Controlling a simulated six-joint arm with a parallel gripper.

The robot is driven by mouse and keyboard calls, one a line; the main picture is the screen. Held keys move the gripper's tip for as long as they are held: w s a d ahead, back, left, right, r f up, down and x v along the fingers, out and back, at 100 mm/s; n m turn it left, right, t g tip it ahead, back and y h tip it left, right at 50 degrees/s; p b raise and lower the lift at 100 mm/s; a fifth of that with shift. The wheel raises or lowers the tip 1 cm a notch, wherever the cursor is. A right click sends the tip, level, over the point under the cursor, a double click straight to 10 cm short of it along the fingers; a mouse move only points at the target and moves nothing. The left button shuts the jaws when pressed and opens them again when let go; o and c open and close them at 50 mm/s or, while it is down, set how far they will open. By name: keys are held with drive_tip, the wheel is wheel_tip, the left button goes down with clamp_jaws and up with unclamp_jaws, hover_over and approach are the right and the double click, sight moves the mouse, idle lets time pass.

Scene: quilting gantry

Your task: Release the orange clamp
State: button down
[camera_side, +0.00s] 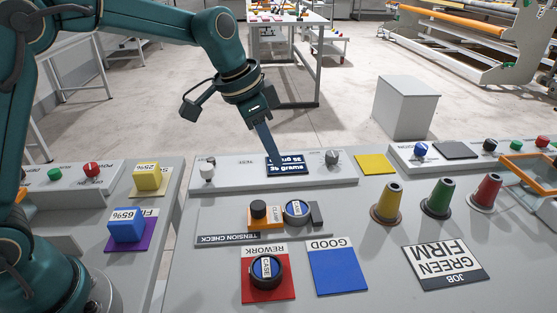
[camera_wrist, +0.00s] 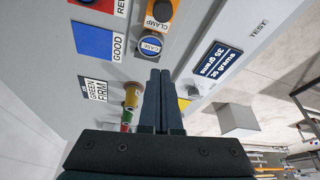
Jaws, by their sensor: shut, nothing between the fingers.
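The orange clamp (camera_side: 254,222) sits on the tension check plate (camera_side: 215,226), with a black knob (camera_side: 258,209) on top. It shows at the top of the wrist view (camera_wrist: 150,24). A round blue-topped case (camera_side: 297,211) lies right beside the clamp, also seen in the wrist view (camera_wrist: 150,46); whether it is gripped cannot be told. My gripper (camera_side: 272,158) is shut and empty, pointing down above the display (camera_side: 287,170), behind the clamp. In the wrist view my gripper's fingers (camera_wrist: 160,74) lie together, apart from the clamp.
Another case (camera_side: 266,267) sits on the red REWORK pad (camera_side: 284,291). The blue GOOD pad (camera_side: 339,271) is bare. Yellow, green and red cones (camera_side: 438,199) stand to the right, beside a GREEN FIRM job card (camera_side: 445,264).

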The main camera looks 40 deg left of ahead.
drive_tip(key=shift+f, duration=0.25)
approach(277, 211)
drive_tip(key=w+d+f, duration=0.2)
drive_tip(key=w+f, duration=0.1)
drive_tip(key=w+d+f, duration=0.1)
drive_tip(key=f, duration=0.1)
drive_tip(key=shift+w, duration=0.4)
drive_tip(key=shift+s+a+r, duration=0.1)
drive_tip(key=shift+s+a, duration=0.4)
drive_tip(key=shift+s, duration=0.3)
drive_tip(key=shift+s+a, duration=0.55)
drive_tip(key=shift+s, duration=0.3)
drive_tip(key=shift+s+a, duration=1.85)
drive_tip(key=shift+s, duration=0.05)
